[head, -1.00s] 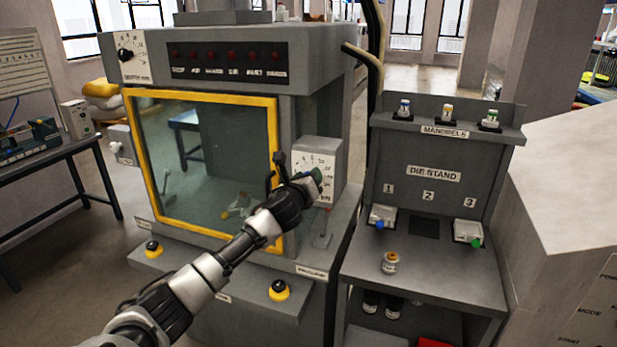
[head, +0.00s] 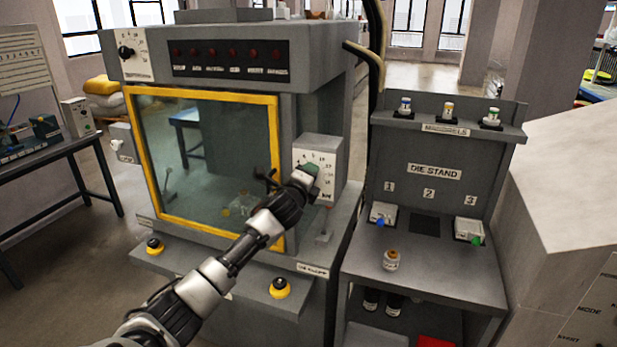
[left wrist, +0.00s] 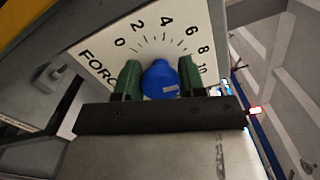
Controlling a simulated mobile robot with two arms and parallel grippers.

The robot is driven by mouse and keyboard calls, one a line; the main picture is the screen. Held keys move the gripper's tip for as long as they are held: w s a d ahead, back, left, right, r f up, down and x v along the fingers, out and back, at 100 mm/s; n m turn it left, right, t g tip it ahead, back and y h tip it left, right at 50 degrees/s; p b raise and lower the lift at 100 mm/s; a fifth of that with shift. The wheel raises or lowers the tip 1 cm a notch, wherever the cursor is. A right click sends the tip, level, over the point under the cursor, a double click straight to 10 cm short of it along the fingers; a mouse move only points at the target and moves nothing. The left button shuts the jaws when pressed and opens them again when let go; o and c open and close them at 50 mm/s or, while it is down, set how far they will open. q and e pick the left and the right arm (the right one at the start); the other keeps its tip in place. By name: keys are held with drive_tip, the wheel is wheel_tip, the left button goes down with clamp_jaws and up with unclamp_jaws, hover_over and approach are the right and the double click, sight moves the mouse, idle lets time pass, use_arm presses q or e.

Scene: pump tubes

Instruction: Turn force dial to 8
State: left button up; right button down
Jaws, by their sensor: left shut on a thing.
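The force dial is a blue round knob (left wrist: 161,80) on a white scale plate (left wrist: 118,50) marked 0 to 10, seen in the left wrist view. My left gripper (left wrist: 160,84) has its green fingers on either side of the knob, shut on it. The knob's pointer is hidden, so I cannot read its setting. In the head view my left gripper (head: 311,170) is at the dial's plate (head: 328,155), on the grey box right of the yellow-framed window. There the gripper covers the knob. My right gripper is not in view.
Another dial (head: 126,52) is at the machine's top left, beside a row of red indicators (head: 232,57). The yellow-framed window (head: 205,92) is close to my left arm. A die stand (head: 434,172) with small parts stands to the right. Yellow-based buttons (head: 280,288) sit below the window.

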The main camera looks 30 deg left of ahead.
use_arm(q)
drive_tip(key=shift+n, duration=0.4)
drive_tip(key=o, duration=0.9)
drive_tip(key=shift+s, duration=0.1)
drive_tip(key=b+v, duration=0.3)
drive_tip(key=v, duration=0.7)
drive_tip(key=shift+s, duration=0.3)
drive_tip(key=shift+d, duration=0.15)
